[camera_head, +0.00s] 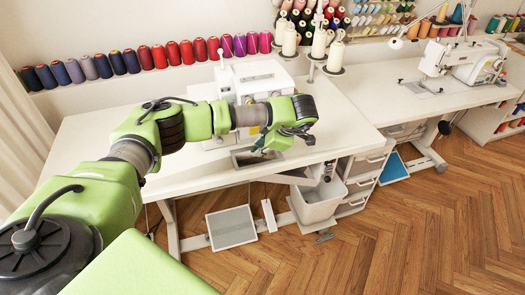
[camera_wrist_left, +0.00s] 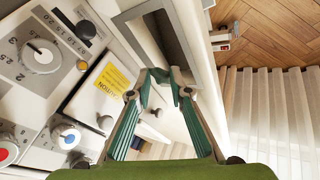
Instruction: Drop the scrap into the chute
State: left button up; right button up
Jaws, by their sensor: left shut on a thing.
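My left gripper (camera_head: 264,147) is over the front of the white sewing table, just before the serger-like machine (camera_head: 255,82). In the left wrist view its teal ribbed fingers (camera_wrist_left: 160,80) come together at the tips. They are shut on a small piece, the scrap, hard to tell from the teal fingers. A rectangular framed opening, apparently the chute (camera_head: 243,160), lies in the tabletop just below and beside the fingertips. In the left wrist view the chute (camera_wrist_left: 164,38) shows beyond the tips. My right gripper is not in view.
A grey bin (camera_head: 320,203) stands under the table's front right edge, beside drawers (camera_head: 368,170). A pedal (camera_head: 231,228) is on the wooden floor. Thread spools (camera_head: 145,57) line the back wall. A second sewing machine (camera_head: 462,65) stands at the right.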

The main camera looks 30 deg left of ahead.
pick_arm(q)
jog(key=shift+w+a+f, duration=0.2)
jog(key=shift+a, duration=0.05)
jog(key=o, duration=0.9)
jog(key=v, duration=1.2)
jog(key=shift+f, duration=0.15)
dwell(0.3)
